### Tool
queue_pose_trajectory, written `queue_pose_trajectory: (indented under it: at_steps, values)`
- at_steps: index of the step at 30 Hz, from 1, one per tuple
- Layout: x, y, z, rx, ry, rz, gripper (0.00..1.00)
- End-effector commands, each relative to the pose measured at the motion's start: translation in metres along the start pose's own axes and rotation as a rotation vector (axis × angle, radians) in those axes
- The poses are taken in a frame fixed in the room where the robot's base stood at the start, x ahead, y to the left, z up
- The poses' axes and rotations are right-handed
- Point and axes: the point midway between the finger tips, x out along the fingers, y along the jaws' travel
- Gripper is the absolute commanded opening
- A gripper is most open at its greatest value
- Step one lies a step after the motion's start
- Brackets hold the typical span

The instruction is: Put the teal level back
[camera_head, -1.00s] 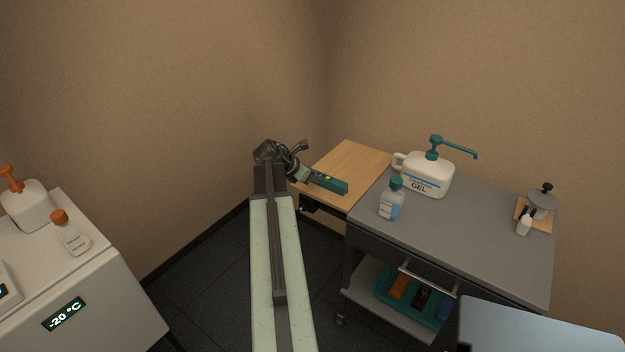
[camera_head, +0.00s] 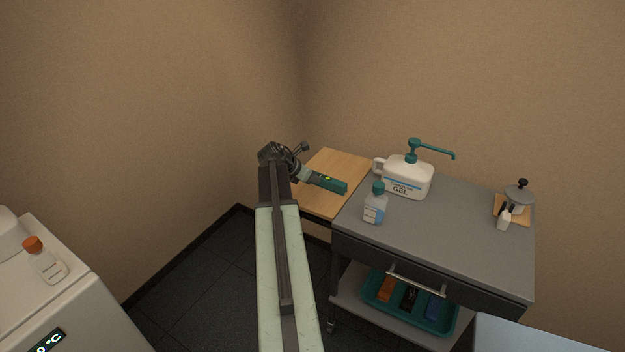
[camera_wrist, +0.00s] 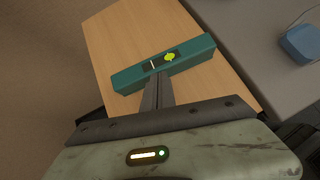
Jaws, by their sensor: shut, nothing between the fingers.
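The teal level (camera_head: 328,183), a bar with a yellow-green vial, is at the end of my arm, over the wooden side surface. In the wrist view the level (camera_wrist: 190,57) lies crosswise at the fingertips, slightly tilted in the picture. My gripper (camera_wrist: 160,78) is shut, and its dark fingers meet the level's near side. My gripper also shows in the head view (camera_head: 308,176). The wooden surface (camera_head: 335,162) is behind and below the level. I cannot tell whether the level touches the wood.
A grey cart (camera_head: 440,225) adjoins the wood. It carries a gel pump bottle (camera_head: 408,178), a teal-capped bottle (camera_head: 375,207) and a small stand (camera_head: 517,200) at right. A teal tray (camera_head: 455,325) is on the lower shelf. A white appliance (camera_head: 75,310) stands at left. Dark floor is clear between.

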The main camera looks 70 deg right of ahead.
Motion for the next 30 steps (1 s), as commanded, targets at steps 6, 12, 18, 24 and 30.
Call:
queue_pose_trajectory:
  at_steps: [6,12,18,24,30]
  values:
    - [-0.022,-0.002,-0.022,-0.003,0.001,0.004,0.0]
    - [-0.079,-0.005,-0.02,0.0,0.0,0.0,0.0]
    - [-0.117,-0.005,-0.022,0.001,0.0,-0.001,0.0]
    - [-0.127,-0.005,-0.025,0.003,0.001,-0.003,0.0]
    - [-0.126,-0.005,-0.026,0.003,0.001,-0.003,0.0]
